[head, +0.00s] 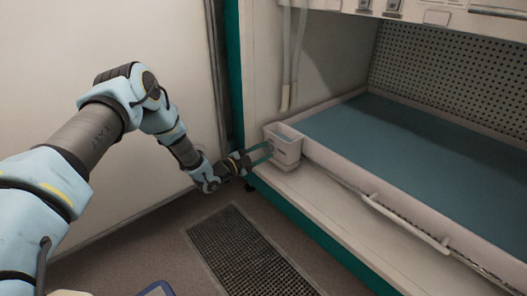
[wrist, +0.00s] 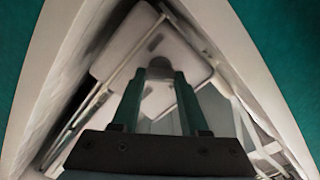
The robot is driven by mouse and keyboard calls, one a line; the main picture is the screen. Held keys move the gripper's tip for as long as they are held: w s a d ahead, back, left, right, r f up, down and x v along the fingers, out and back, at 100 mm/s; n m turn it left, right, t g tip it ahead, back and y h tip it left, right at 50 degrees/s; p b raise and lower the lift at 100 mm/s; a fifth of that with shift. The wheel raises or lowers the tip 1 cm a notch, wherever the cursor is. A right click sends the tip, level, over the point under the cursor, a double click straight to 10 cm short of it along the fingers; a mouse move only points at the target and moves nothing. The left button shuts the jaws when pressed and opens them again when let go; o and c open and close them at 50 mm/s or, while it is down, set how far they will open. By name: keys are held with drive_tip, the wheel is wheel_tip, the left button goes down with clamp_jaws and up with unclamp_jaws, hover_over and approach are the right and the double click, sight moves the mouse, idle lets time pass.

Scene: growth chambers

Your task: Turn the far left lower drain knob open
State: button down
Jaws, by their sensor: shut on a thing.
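My gripper (head: 266,153) reaches low beside the teal corner post of the left chamber, at the left side of a small white bin. In the wrist view, the two teal fingers of my gripper (wrist: 160,78) close in on a dark, rounded knob (wrist: 160,66) and are shut on it. The knob sits in front of a pale panel. I cannot tell from these frames how far it is turned. In the head view I cannot make out the knob.
The white bin (head: 284,150) stands on the chamber's front ledge (head: 335,204), right beside my fingers. A blue-grey bed (head: 400,130) lies behind it, with a white rail (head: 405,222) along its front. A floor grate (head: 240,250) lies below. Pale tubes (head: 290,60) hang above the bin.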

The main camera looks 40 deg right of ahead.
drive_tip(key=m, duration=0.4)
drive_tip(key=shift+f, duration=0.1)
drive_tip(key=shift+m, duration=1.7)
drive_tip(key=shift+c, duration=2.1)
unclamp_jaws()
drive_tip(key=a+p, duration=0.3)
drive_tip(key=a, duration=0.7)
drive_tip(key=shift+w+a+p, duration=0.3)
drive_tip(key=shift+a+p, duration=0.1)
drive_tip(key=shift+f, duration=0.1)
